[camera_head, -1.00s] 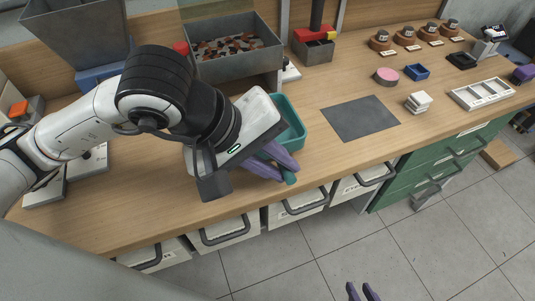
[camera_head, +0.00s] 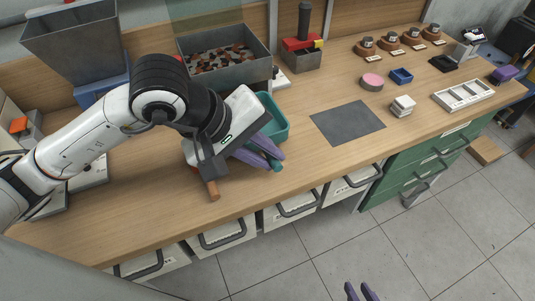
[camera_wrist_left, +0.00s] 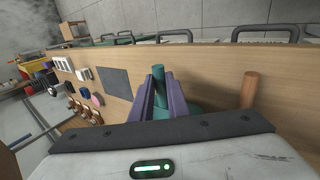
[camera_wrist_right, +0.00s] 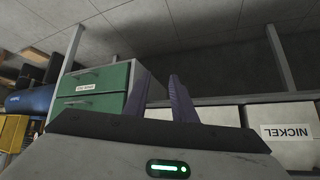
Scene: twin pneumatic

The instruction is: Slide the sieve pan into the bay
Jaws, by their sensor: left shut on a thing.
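The sieve pan is teal. Its shallow tray (camera_head: 276,112) shows on the bench behind my left gripper (camera_head: 272,160), partly hidden by the gripper and wrist. My left gripper's purple fingers are shut on the pan's teal handle (camera_wrist_left: 159,82), which points toward the bench's front edge. Whether the pan touches the bench is unclear. I cannot identify the bay for certain; a blue base (camera_head: 103,88) stands under a grey hopper at the back left. My right gripper (camera_head: 360,291) is open and empty, low in front of the bench.
A grey bin (camera_head: 247,73) of coin-like pieces stands behind the pan. A dark mat (camera_head: 348,122) and several small items are on the right. Drawers line the bench front. The front left bench top is clear.

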